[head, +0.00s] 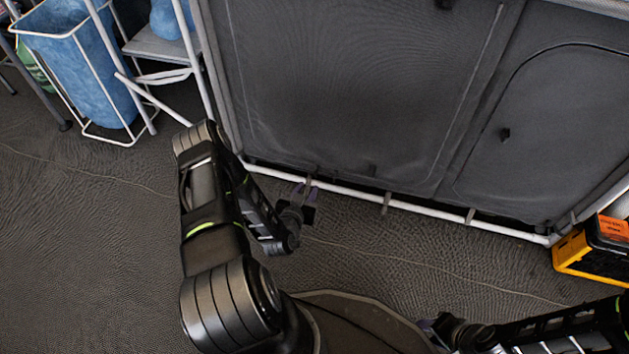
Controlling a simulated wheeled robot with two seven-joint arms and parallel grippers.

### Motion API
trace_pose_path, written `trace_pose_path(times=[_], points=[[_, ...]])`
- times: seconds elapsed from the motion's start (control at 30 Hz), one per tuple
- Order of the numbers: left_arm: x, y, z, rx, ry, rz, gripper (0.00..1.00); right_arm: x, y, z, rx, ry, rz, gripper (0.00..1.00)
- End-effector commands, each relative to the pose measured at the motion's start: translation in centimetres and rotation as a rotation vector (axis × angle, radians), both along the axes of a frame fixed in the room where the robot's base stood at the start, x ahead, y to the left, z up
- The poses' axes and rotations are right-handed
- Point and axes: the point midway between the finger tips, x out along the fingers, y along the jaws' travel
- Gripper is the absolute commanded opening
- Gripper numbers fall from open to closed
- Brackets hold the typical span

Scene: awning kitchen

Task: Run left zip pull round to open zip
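A grey fabric cabinet front fills the upper right, with a large left panel (340,90) and a right panel (560,125). A curved zip line runs round the right panel, and a small dark pull (505,134) hangs on that panel. Another dark pull (444,4) shows at the top edge of the left panel. My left gripper (305,188) is at the left panel's lower edge, by the white bottom rail. Its fingers are small here, and I cannot tell whether they hold a zip pull. My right gripper (447,330) is low at the bottom right, away from the cabinet, its fingers unclear.
The white bottom rail (430,211) runs along the cabinet's foot. A blue laundry bag (85,65) in a white frame and a grey step stool (160,44) stand at the upper left. A yellow and black crate (590,252) sits at the right. The dark floor is clear at left.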

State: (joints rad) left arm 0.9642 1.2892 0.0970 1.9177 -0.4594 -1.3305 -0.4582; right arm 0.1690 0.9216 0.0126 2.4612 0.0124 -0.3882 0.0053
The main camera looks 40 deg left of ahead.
Motion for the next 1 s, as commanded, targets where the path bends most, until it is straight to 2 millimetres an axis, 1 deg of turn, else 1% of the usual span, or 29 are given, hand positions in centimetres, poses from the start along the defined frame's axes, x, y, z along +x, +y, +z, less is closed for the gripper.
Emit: trace_pose_path(times=[0.2, 0.33, 0.47, 0.6, 0.8, 1.0], points=[[0.1, 0.0, 0.0, -0.002, 0.001, -0.001, 0.32, 0.0, 0.0, 0.0, 0.0, 0.0, 0.0, 0.36], [0.7, 0.2, -0.4, -0.001, 0.001, -0.001, 0.32, 0.0, 0.0, -0.4, 0.001, 0.0, 0.0, 0.36], [2.2, 0.7, -1.2, -0.001, 0.0, -0.001, 0.32, 0.1, 0.0, -1.3, 0.002, 0.0, 0.0, 0.36], [4.1, 1.4, -2.1, 0.0, -0.001, 0.0, 0.32, 0.3, -0.1, -2.3, 0.005, -0.001, -0.001, 0.36], [6.3, 2.1, -2.9, -0.001, 0.001, -0.001, 0.32, 0.5, -0.1, -3.2, 0.007, -0.002, -0.003, 0.36], [6.9, 2.3, -2.9, -0.003, 0.002, -0.001, 0.32, 0.6, -0.2, -3.2, 0.007, -0.002, -0.003, 0.36]])
